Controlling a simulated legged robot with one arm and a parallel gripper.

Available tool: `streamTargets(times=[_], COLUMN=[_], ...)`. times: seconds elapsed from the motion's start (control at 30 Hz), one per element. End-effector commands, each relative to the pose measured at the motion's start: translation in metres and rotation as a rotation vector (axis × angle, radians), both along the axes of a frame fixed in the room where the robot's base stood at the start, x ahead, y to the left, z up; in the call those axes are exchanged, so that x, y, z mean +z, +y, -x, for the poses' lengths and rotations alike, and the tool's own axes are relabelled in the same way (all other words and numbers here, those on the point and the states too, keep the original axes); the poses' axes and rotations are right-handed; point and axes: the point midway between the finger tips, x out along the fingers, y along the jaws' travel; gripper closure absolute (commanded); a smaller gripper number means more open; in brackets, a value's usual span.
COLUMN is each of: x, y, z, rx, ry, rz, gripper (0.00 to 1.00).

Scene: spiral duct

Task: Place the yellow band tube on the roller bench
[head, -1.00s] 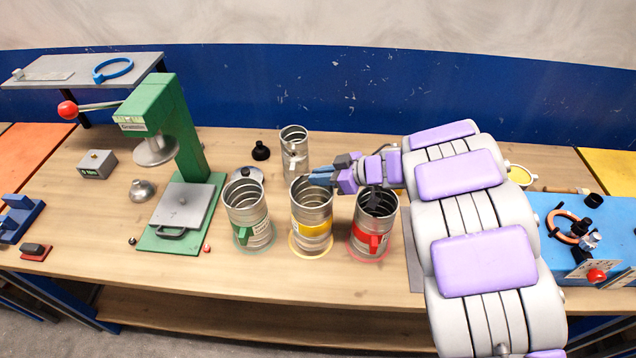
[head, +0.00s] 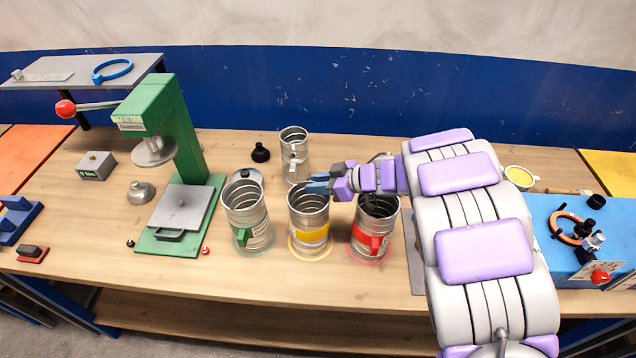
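The yellow band tube (head: 309,236) is an open-topped spiral metal duct with a yellow band. It stands upright on a yellow ring mark on the wooden bench, between the green band tube and the red band tube. My gripper (head: 318,184) is at the upper right part of its rim, with blue fingertips at the mouth. The fingers overlap in this view, so I cannot tell if they are closed on the wall or apart from it. I cannot identify a roller bench with certainty; a blue machine (head: 568,238) stands at the right, partly behind my arm.
The green band tube (head: 248,216) and the red band tube (head: 371,240) stand close on either side. A plain metal tube (head: 294,150) stands just behind. A green lever press (head: 165,110) is at the left. Bare wood lies along the front edge.

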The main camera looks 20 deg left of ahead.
Motion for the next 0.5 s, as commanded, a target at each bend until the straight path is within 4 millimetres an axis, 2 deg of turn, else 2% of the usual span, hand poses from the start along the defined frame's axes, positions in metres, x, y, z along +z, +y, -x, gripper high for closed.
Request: streamTargets(times=[0.03,0.13,0.5], x=[0.0002,0.0002,0.0054], y=[0.0003,0.0006,-0.0053], z=[0.0001,0.0002,-0.0001], rx=[0.0,0.0,-0.002], ry=[0.0,0.0,0.0], rz=[0.0,0.0,-0.001], gripper=[0.68,0.59,0.59])
